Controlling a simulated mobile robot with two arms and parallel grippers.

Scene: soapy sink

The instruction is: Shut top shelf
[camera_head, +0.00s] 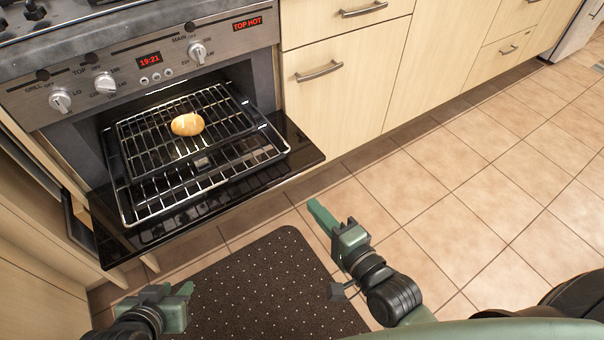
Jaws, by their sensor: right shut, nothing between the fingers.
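The oven stands at the left of the head view with its black glass door (225,195) folded down. Wire shelves (215,168) extend out of the oven cavity over the lowered door. The upper and lower shelves overlap, so their exact edges are hard to separate. A round tan food item, like a potato or bun (187,124), lies on the wire bars. My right gripper (320,215) is shut and empty, over the floor to the right of the door, apart from the shelves. My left gripper (178,291) is low at the left, in front of the door; its finger opening is unclear.
The control panel (140,65) with knobs and a clock is above the cavity. Pale wooden cabinets (345,85) with metal handles stand to the right. A dark dotted mat (265,275) lies on the floor. The tiled floor (470,190) at right is clear.

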